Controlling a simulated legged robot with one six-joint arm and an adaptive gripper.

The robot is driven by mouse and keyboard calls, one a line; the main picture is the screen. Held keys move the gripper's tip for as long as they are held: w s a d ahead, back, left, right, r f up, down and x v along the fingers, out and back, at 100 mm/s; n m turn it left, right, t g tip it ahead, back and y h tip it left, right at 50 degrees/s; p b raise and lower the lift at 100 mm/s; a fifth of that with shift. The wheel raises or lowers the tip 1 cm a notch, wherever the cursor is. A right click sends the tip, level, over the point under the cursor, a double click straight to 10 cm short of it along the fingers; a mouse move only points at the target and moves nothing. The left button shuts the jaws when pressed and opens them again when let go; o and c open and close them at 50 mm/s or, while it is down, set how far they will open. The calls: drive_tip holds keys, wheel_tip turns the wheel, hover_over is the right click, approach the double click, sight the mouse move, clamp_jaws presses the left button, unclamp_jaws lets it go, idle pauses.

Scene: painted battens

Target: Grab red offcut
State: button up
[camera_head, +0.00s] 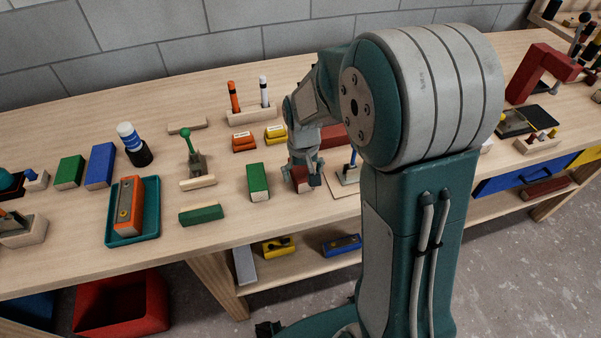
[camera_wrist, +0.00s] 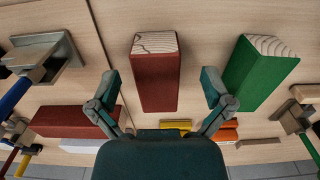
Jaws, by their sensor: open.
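The red offcut (camera_wrist: 156,80) is a dark red painted block with a bare wood end, lying on the wooden bench. In the wrist view it lies between the two spread fingers of my gripper (camera_wrist: 160,88), with a visible gap on each side. My gripper is open and empty. In the head view my gripper (camera_head: 304,181) is low over the bench and hides most of the offcut. Another red block (camera_wrist: 72,121) lies further back on the left in the wrist view, and is partly hidden behind my arm in the head view (camera_head: 333,135).
A green block (camera_wrist: 258,72) lies close to the right of the offcut in the wrist view, left of my gripper in the head view (camera_head: 258,181). A metal-based stand (camera_wrist: 42,55) is on the other side. Yellow (camera_head: 276,134) and orange (camera_head: 243,142) blocks lie behind.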

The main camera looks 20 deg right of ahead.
sight(304, 177)
drive_tip(key=f, duration=0.3)
drive_tip(key=shift+d+f, duration=0.2)
drive_tip(key=shift+f, duration=0.1)
drive_tip(key=shift+c, duration=0.3)
drive_tip(key=c, duration=1.1)
drive_tip(key=shift+r, duration=0.1)
drive_tip(key=shift+c, duration=0.2)
drive_tip(key=shift+r, duration=0.2)
wheel_tip(304, 177, up, 2)
drive_tip(key=shift+r, duration=0.15)
drive_tip(key=s+r, duration=1)
drive_tip(key=s, duration=0.4)
